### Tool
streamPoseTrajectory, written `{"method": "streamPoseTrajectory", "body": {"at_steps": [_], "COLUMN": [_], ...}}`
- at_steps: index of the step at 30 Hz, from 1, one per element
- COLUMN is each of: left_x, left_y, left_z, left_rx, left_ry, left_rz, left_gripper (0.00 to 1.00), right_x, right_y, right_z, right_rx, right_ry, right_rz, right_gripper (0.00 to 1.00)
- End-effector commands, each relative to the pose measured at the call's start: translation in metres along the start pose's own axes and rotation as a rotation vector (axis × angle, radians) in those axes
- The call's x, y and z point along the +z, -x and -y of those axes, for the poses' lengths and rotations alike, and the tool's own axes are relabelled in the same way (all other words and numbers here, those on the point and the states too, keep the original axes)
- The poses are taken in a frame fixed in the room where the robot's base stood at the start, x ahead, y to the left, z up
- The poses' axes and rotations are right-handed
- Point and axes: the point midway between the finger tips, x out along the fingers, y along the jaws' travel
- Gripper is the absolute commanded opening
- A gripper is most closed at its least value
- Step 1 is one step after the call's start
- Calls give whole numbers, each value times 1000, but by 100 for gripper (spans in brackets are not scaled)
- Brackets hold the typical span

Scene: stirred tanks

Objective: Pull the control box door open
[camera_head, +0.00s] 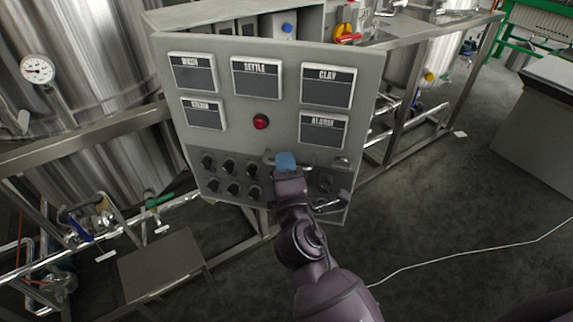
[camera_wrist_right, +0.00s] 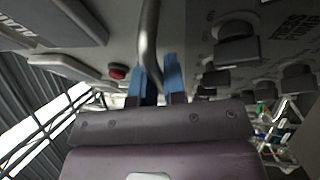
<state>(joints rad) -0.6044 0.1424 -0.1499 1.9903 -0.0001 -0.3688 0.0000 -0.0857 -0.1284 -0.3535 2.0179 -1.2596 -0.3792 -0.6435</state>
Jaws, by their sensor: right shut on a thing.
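The control box door (camera_head: 225,125) is a grey panel with several dark label plates, a red button and rows of black knobs. It stands ajar, tilted away from the grey box (camera_head: 215,14), whose inside shows above the door's top edge. My right gripper (camera_head: 286,161) reaches up from below, its blue fingertips at the metal door handle low on the panel. In the right wrist view the gripper (camera_wrist_right: 159,80) is shut on the curved silver handle (camera_wrist_right: 149,35). The gripper partly hides the handle and some knobs in the head view. My left gripper is not in view.
Shiny steel tanks (camera_head: 75,70) and a metal rail stand at the left. A small metal platform (camera_head: 160,265) is below left of the door. A steel frame with pipes is behind right. Dark floor (camera_head: 450,210) is open at the right, crossed by a white cable (camera_head: 465,248).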

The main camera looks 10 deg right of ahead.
Motion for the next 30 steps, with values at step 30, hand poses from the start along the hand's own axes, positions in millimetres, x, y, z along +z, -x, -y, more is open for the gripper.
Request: {"method": "streamPoseTrajectory", "body": {"at_steps": [30], "left_x": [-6], "left_y": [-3], "left_z": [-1], "left_rx": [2], "left_ry": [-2], "left_rz": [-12], "left_gripper": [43], "right_x": [2], "right_y": [-2], "right_z": [2], "right_rx": [0], "right_ry": [0], "right_rz": [-2], "right_gripper": [36]}}
